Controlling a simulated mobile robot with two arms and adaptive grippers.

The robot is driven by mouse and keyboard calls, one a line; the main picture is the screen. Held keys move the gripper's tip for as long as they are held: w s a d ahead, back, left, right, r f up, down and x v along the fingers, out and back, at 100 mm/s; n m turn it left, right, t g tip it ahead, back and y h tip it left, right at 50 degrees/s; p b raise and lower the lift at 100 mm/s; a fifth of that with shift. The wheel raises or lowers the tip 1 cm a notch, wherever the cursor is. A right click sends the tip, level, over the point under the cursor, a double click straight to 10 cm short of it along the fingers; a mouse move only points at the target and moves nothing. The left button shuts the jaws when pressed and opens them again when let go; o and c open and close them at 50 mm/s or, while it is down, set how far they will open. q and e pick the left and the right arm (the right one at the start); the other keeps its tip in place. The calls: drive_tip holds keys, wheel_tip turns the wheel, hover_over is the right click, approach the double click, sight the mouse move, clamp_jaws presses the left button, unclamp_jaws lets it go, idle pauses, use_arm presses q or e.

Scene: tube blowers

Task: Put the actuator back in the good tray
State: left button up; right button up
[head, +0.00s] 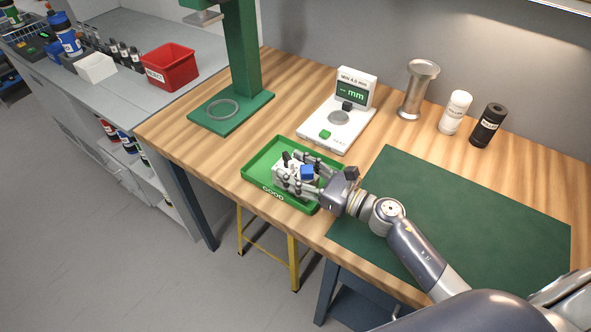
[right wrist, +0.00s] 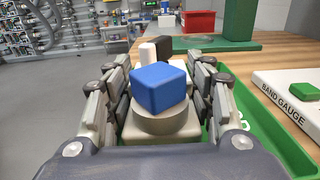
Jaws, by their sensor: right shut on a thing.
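The green good tray (head: 258,186) sits at the front edge of the wooden table, and its green wall shows in the right wrist view (right wrist: 270,135). My right gripper (head: 290,178) is over the tray, shut on the actuator. The actuator (head: 307,172) has a blue square cap on a grey round collar and a pale body. In the right wrist view the actuator (right wrist: 160,95) stands between the two fingers, largely upright. I cannot tell whether its underside touches the tray floor. My left gripper is not in view.
A green press stand (head: 240,105) is at the back left. A metal cylinder (head: 417,90), a white bottle (head: 455,112) and a black bottle (head: 488,125) stand near the wall. A green mat (head: 480,205) lies right, mostly clear.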

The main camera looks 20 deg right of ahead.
drive_tip(key=o, duration=1.5)
drive_tip(key=shift+r+p, duration=0.15)
drive_tip(key=shift+p, duration=0.15)
drive_tip(key=b+v, duration=0.2)
drive_tip(key=v, duration=0.3)
drive_tip(key=b+v, duration=0.2)
drive_tip(key=v, duration=0.4)
drive_tip(key=shift+s+f, duration=0.1)
drive_tip(key=shift+f, duration=0.1)
drive_tip(key=shift+s+d+r, duration=0.1)
drive_tip(key=shift+s+d, duration=0.25)
